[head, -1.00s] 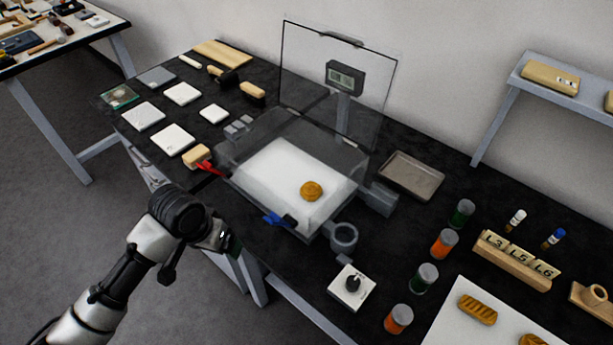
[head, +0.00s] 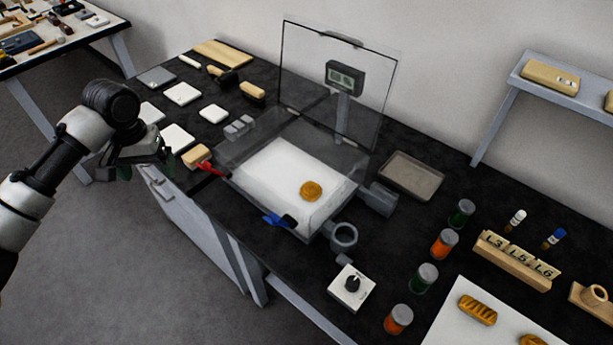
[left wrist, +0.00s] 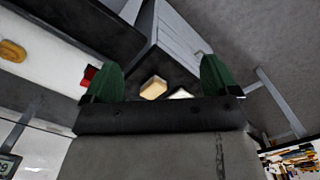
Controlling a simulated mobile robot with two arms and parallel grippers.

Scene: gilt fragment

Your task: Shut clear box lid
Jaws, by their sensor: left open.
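The clear box (head: 333,218) stands on the black table, with a white bed inside. A round gold fragment (head: 311,190) lies on that bed. The clear lid (head: 300,70) is open, standing upright at the back of the box, with a dark handle (head: 342,38) on its top edge. My left gripper (head: 146,163) is open and empty, to the left of the box and apart from it, over the table's left front edge. Its green fingers (left wrist: 158,80) show spread in the left wrist view. My right gripper is not in view.
A red-handled tool (head: 212,167) and a blue clip (head: 275,218) sit at the box's near side. A display (head: 345,78) on a post shows through the lid. White tiles (head: 182,93) lie left, a grey tray (head: 412,175) and several jars (head: 442,243) right.

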